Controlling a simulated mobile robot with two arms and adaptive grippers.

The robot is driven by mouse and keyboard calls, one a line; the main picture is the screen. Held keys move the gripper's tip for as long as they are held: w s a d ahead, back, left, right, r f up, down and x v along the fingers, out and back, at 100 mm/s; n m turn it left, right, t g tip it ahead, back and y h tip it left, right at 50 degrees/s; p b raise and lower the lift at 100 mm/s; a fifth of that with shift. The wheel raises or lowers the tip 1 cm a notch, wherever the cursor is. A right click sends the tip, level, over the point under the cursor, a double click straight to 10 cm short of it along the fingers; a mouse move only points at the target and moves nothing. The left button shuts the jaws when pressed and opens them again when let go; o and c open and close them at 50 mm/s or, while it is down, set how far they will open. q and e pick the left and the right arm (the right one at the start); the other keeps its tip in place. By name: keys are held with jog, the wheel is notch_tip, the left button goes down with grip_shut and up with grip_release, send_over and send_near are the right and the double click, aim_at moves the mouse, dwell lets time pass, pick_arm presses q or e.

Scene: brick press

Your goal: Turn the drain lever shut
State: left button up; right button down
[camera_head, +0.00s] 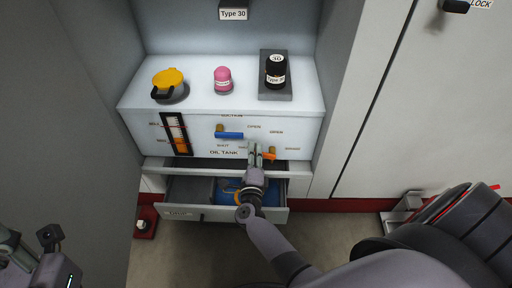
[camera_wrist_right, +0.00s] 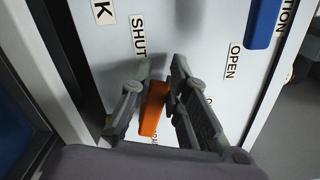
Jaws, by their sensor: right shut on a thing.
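The orange drain lever (camera_head: 271,154) is on the lower right of the white oil tank front (camera_head: 195,133). It also shows in the right wrist view (camera_wrist_right: 152,110), between the two fingers of my right gripper (camera_wrist_right: 165,88). My right gripper (camera_head: 256,152) is shut on the lever. In the wrist view the lever lies slanted, with its free end towards the picture bottom. A SHUT label (camera_wrist_right: 138,36) and an OPEN label (camera_wrist_right: 235,60) are on the panel around it. The lever's pivot is hidden by the fingers. Part of my left arm shows at bottom left; its fingers are not clear.
A blue lever (camera_head: 230,135) sits just left of my right gripper. A level gauge (camera_head: 177,134) is farther left. Below is an open drawer (camera_head: 190,214) with a blue item inside, under my right wrist. A yellow cap, pink bottle and black bottle stand on top.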

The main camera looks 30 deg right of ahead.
jog(key=shift+a+f+n, duration=0.15)
jog(key=shift+f+n, duration=0.5)
jog(key=shift+n, duration=0.45)
jog(key=shift+f+n, duration=0.35)
jog(key=shift+n, duration=0.35)
jog(key=c, duration=1.5)
grip_release()
jog(key=shift+c, duration=0.2)
